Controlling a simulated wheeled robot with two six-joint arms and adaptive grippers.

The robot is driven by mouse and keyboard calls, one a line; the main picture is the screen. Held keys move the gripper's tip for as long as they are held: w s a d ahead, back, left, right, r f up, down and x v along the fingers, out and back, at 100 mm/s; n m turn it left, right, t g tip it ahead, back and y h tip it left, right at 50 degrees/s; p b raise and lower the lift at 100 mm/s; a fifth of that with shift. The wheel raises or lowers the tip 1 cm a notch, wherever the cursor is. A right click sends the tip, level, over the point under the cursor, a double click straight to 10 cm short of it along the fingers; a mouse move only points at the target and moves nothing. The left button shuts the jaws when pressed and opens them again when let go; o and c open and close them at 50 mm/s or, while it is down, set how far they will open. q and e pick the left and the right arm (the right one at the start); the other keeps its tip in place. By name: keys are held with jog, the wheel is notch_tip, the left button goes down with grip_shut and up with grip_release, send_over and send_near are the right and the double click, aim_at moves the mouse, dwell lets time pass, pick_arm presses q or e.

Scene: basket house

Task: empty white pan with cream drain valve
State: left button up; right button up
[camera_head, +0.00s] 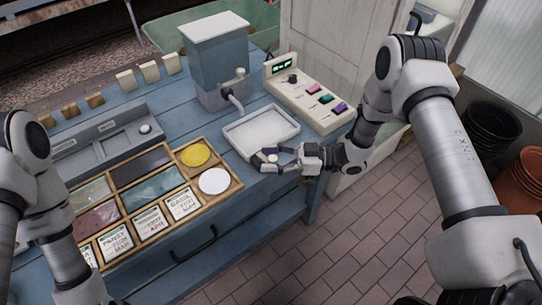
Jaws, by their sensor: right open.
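The white pan (258,131) is a shallow rectangular tray on the blue table, below the spout of a grey-blue tank. No contents can be made out in it. A small cream knob (272,158), which looks like the drain valve, sits at the pan's front edge. My right gripper (269,160) is open, with its fingers around the knob; I cannot tell whether they touch it. My left arm shows at the left edge, but its gripper is out of view.
The tank (217,68) has a pipe and a cream knob above the pan. A cream panel with coloured switches (309,93) stands right of the pan. A wooden compartment tray (152,231) with cards and discs lies left. A drawer handle (194,247) sticks out in front.

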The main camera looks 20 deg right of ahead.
jog(key=shift+s+d, duration=0.1)
jog(key=shift+d, duration=0.2)
grip_shut()
jog(key=shift+s+a+m+t+h, duration=0.1)
jog(key=shift+a+m+t+h, duration=0.15)
jog(key=shift+m+t, duration=0.25)
jog(key=shift+a+m+t+h, duration=0.15)
jog(key=shift+m+t+h, duration=0.1)
jog(key=shift+m+t, duration=0.25)
grip_release()
jog(key=v, duration=1.2)
